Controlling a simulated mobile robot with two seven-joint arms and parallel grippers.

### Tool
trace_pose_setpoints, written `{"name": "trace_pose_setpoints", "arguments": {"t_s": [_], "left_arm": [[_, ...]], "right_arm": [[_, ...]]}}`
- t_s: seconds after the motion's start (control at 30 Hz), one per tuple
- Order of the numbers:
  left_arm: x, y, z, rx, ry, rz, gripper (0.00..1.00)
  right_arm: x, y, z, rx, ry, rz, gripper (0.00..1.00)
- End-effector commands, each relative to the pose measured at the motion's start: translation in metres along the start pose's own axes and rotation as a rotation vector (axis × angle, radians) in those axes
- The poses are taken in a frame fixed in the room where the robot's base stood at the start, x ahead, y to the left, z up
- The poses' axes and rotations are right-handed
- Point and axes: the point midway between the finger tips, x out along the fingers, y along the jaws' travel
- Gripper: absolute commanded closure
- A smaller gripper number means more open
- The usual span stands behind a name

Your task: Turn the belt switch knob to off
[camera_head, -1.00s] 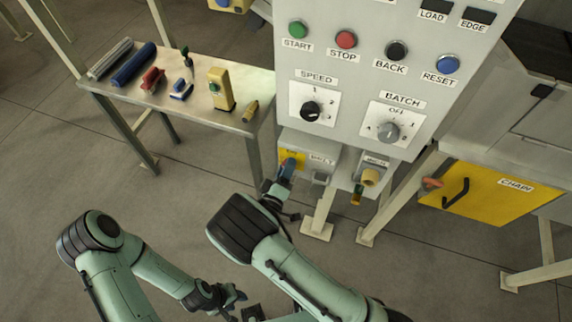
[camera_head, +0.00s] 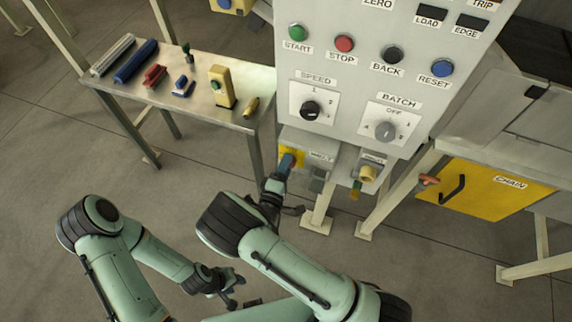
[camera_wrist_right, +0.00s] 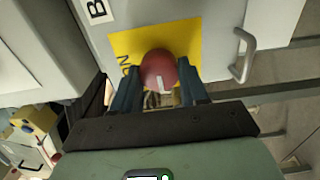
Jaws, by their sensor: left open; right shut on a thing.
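The belt switch knob (camera_wrist_right: 160,70) is a round red knob with a white mark on a yellow plate (camera_wrist_right: 186,35), seen in the right wrist view. Lettering that reads ON is at the plate's left, partly hidden by a finger. My right gripper (camera_wrist_right: 161,88) has its two blue fingers shut on the knob, one on each side. In the head view my right gripper (camera_head: 286,166) reaches the yellow plate (camera_head: 298,155) on the low grey box and covers most of the knob. My left gripper (camera_head: 233,287) is open and empty, low over the floor.
The control panel (camera_head: 350,70) with buttons and dials rises above the box. A grey handle (camera_wrist_right: 245,55) stands beside the plate. A yellow knob (camera_head: 368,173) is to the right. A side table (camera_head: 195,105) with tools is at left, and a yellow cabinet (camera_head: 495,190) at right.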

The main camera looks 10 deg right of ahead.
Motion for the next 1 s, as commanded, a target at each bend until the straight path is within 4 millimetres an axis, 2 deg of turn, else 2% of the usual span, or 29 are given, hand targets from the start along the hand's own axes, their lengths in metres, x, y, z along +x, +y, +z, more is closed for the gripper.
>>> {"name": "trace_pose_setpoints", "arguments": {"t_s": [0.27,0.3,0.33,0.37,0.63,0.73,0.87,1.0], "left_arm": [[0.0,0.0,0.0,0.0,0.0,0.0,0.57],[0.0,0.0,0.0,0.0,0.0,0.0,0.57],[0.0,0.0,0.0,0.0,0.0,0.0,0.57],[0.0,0.0,0.0,0.0,0.0,0.0,0.57],[0.0,0.0,0.0,0.0,0.0,0.0,0.57],[0.002,-0.001,0.002,-0.001,-0.002,-0.001,0.57],[0.009,-0.005,0.006,-0.003,-0.008,-0.003,0.57],[0.018,-0.01,0.011,-0.005,-0.015,-0.005,0.57]], "right_arm": [[-0.001,-0.001,0.0,-0.005,0.001,-0.001,0.87],[-0.001,-0.001,0.0,-0.004,0.001,-0.001,0.43],[-0.001,-0.001,0.0,-0.004,0.001,-0.001,0.34],[-0.001,-0.001,0.0,-0.004,0.001,-0.001,0.31],[-0.001,0.0,0.0,-0.002,0.001,0.0,0.31],[-0.006,-0.001,0.0,-0.001,0.002,-0.001,0.31],[-0.026,-0.002,-0.001,0.0,0.004,-0.003,0.31],[-0.058,-0.003,0.0,-0.002,0.006,-0.003,0.31]]}}
